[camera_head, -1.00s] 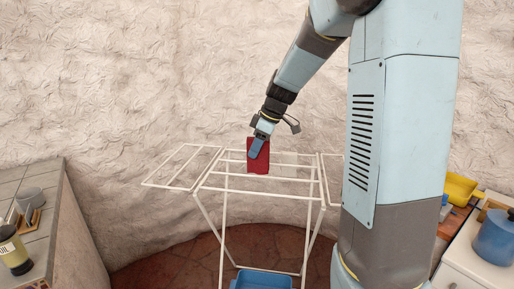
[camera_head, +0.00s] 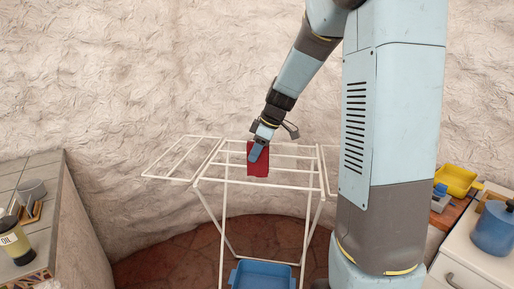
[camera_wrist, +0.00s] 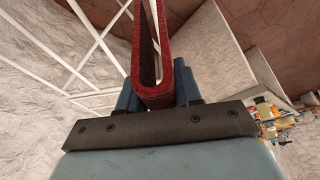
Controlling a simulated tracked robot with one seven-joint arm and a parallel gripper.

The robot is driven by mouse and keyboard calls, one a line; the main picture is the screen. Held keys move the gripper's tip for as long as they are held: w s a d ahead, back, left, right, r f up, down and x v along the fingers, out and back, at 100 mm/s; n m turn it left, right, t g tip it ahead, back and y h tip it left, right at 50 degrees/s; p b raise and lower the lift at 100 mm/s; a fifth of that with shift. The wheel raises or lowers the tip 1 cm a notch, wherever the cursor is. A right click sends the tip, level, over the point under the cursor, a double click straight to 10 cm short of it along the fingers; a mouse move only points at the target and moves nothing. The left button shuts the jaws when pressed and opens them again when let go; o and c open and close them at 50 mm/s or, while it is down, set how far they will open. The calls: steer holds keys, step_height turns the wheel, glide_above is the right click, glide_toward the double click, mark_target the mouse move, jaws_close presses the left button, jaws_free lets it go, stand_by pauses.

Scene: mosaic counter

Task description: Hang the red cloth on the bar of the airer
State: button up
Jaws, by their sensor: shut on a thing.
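The red cloth (camera_head: 258,166) hangs folded from my gripper (camera_head: 257,150), which is shut on it. In the wrist view the cloth (camera_wrist: 152,92) forms a narrow loop between the two blue fingers of my gripper (camera_wrist: 155,95). The white airer (camera_head: 262,184) stands in the middle of the head view, with several bars on top and a side wing at the left. The cloth overlaps the airer's top bars in the head view; whether it touches a bar I cannot tell. White bars also show left of the cloth in the wrist view (camera_wrist: 62,62).
A blue basin (camera_head: 262,273) is beneath the airer. A tiled counter (camera_head: 45,180) with a bottle (camera_head: 14,243) and a grey cup (camera_head: 32,190) is at the left. A blue pot (camera_head: 494,230) and a yellow container (camera_head: 456,180) are at the right.

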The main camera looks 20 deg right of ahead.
step_height(320, 180, down, 15)
stand_by(2.1)
stand_by(0.3)
steer(key=o, duration=1.1)
steer(key=shift+o, duration=0.2)
steer(key=shift+r, duration=0.1)
